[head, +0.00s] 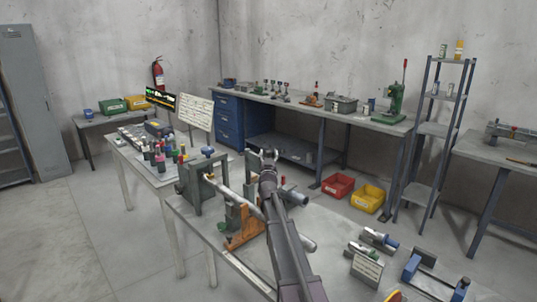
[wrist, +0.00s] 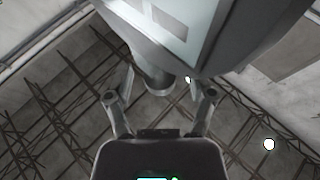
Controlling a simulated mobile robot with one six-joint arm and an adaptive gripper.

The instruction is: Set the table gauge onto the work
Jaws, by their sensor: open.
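The fixture stands on the near table, with a grey upright frame (head: 196,188), a blue knob (head: 208,152) on top and an orange bracket (head: 243,228). A pale metal shaft (head: 226,192) runs through it, probably the work; my arm hides part of it. I cannot tell for sure which thing is the table gauge. My gripper (head: 268,157) is raised over the table, pointing up and away. In the wrist view my gripper (wrist: 162,98) has its fingers spread, with nothing between them in grasp. That view faces the ceiling, with a large grey body close above the fingers.
A side table (head: 140,166) with several coloured handles stands left. Red (head: 338,186) and yellow (head: 368,198) bins sit on the floor.

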